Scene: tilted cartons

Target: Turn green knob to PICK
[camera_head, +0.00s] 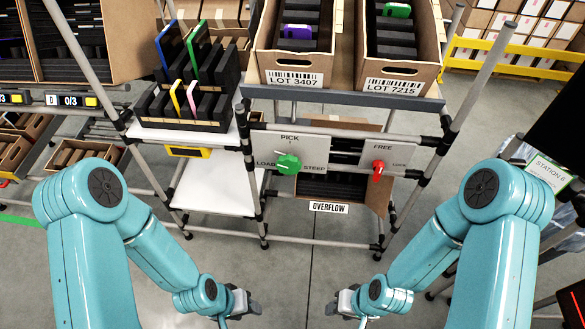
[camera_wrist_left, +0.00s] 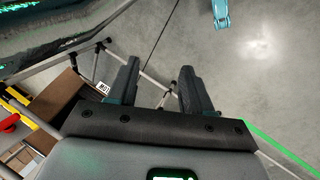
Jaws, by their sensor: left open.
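A red knob (camera_head: 378,170) marked FREE sits right on the panel. Above are tilted cartons LOT 3407 (camera_head: 292,78) and LOT 7215 (camera_head: 393,85). A black rack (camera_head: 185,125) holds coloured plates at left. Grey posts (camera_head: 247,170) frame the panel; floor before it is clear.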

